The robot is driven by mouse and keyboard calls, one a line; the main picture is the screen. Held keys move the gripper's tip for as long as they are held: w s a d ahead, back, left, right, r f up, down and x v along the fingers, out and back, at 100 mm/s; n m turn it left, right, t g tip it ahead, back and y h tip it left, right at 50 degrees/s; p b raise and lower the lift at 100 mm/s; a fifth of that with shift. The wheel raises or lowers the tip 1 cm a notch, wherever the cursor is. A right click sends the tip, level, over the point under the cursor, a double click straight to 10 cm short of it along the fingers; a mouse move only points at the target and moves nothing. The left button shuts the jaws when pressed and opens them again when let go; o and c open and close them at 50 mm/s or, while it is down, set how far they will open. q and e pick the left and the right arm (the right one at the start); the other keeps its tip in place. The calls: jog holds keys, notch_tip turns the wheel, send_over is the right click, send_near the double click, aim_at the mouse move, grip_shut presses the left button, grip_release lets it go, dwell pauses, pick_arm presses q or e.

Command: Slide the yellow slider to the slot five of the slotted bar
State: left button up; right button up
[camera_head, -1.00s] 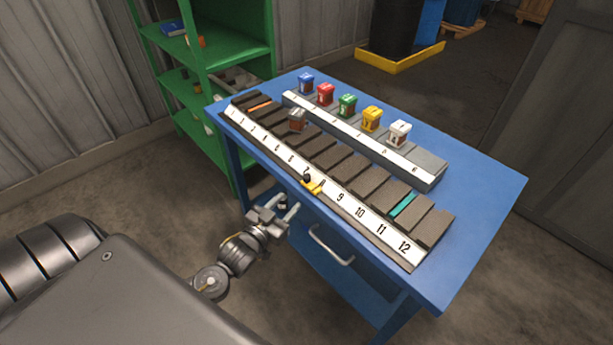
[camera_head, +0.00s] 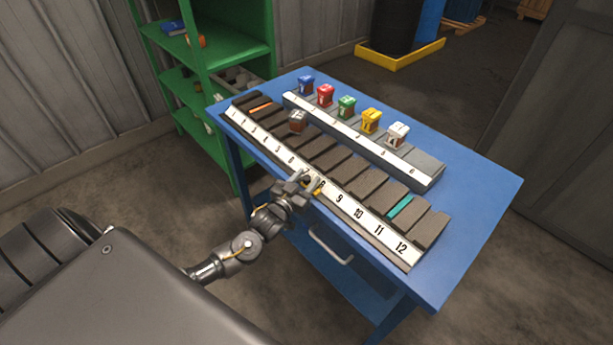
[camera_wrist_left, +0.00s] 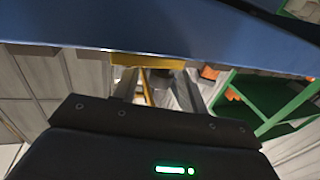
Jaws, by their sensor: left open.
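The slotted bar (camera_head: 372,222) lies along the near edge of the blue table, with a white strip numbered 1 to 12. The yellow slider (camera_head: 317,189) sits on its front edge near numbers 7 and 8, mostly hidden by my left gripper (camera_head: 309,181). Slot five (camera_head: 279,150) is up and left along the strip. My left gripper is open, with its fingers at the slider; I cannot tell whether they touch it. In the left wrist view, the yellow slider (camera_wrist_left: 148,60) shows just beyond the fingers, below the blue table edge. My right gripper is out of view.
Behind the bar, a second numbered rack (camera_head: 432,177) holds blue, red, green, yellow and white blocks. A grey-brown block (camera_head: 298,121) stands on the slotted bar. A drawer handle (camera_head: 331,246) sticks out below the table edge. A green shelf (camera_head: 228,55) stands at the back left.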

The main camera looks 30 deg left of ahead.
pick_arm(q)
jog(key=shift+w, duration=0.3)
grip_shut()
jog(key=w+a+b, duration=0.2)
jog(key=a, duration=0.4)
jog(key=w+a+b, duration=0.2)
jog(key=a, duration=0.5)
jog(key=w+a+b, duration=0.2)
jog(key=a, duration=0.4)
jog(key=shift+a+f, duration=0.1)
jog(key=shift+a, duration=0.2)
jog(key=shift+w+a, duration=0.1)
jog(key=shift+a, duration=0.45)
grip_release()
